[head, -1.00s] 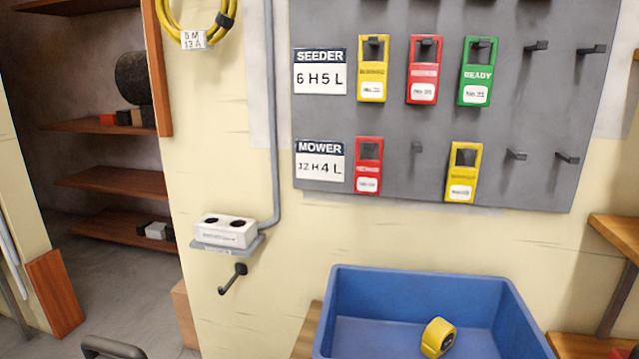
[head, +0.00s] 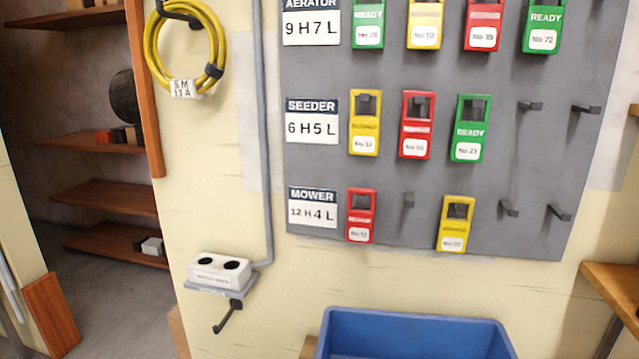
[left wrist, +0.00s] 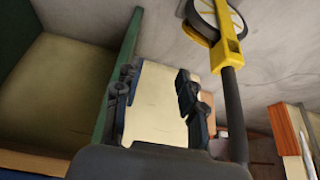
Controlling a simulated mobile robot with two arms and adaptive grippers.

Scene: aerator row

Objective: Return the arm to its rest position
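My left gripper (left wrist: 155,98) shows only in the left wrist view. Its two dark fingers stand well apart, with only a pale cream surface behind the gap, so it is open and empty. Neither arm shows in the head view, and my right gripper is in no view. The grey pegboard (head: 440,180) carries the AERATOR (head: 311,22), SEEDER (head: 312,120) and MOWER (head: 313,208) rows, with green, yellow and red tags on hooks.
A blue bin (head: 410,335) stands below the board; its inside is mostly cut off. A white two-hole box (head: 219,271) sits on a small wall shelf above a black hook (head: 227,317). A yellow measuring wheel (left wrist: 229,48) shows close beside my left gripper in the wrist view.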

